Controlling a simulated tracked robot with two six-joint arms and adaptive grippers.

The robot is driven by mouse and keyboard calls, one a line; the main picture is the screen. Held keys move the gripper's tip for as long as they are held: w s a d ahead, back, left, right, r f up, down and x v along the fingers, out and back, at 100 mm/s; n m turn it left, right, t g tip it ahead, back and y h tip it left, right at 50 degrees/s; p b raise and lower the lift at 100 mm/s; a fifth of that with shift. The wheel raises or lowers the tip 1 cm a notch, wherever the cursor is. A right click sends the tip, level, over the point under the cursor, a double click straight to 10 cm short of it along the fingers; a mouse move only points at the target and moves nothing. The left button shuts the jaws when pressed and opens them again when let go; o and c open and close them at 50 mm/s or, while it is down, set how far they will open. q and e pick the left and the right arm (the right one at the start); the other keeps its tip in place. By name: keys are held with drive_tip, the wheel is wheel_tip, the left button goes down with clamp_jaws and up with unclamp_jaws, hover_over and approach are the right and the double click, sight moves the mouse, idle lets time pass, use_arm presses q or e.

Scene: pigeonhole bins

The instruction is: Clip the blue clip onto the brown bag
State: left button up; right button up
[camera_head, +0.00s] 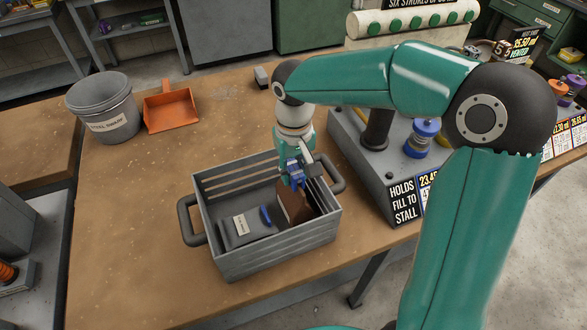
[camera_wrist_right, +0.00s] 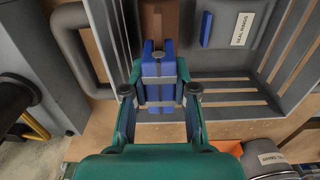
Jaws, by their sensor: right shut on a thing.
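My right gripper (camera_head: 297,172) is over the right part of the grey crate (camera_head: 279,258), shut on the blue clip (camera_head: 296,178). In the wrist view the gripper's fingers (camera_wrist_right: 160,93) hold the blue clip (camera_wrist_right: 158,70), its two prongs pointing up the picture toward the brown bag (camera_wrist_right: 158,18). The brown bag (camera_head: 291,204) stands in the right part of the crate, just below the clip, its top partly hidden by the gripper. I cannot tell whether the prongs touch or straddle it. My left gripper is not in view.
The crate also holds a grey labelled compartment (camera_head: 240,228) and a second blue piece (camera_head: 265,216). A grey box stand (camera_head: 375,165) is close on the right. A bucket (camera_head: 105,110) and an orange dustpan (camera_head: 170,108) stand behind left.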

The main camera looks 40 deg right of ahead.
sight(294, 168)
drive_tip(key=shift+f+b, duration=0.45)
drive_tip(key=shift+f, duration=0.25)
idle(0.6)
drive_tip(key=o, duration=1)
wheel_tip(294, 168, up, 12)
idle(0.4)
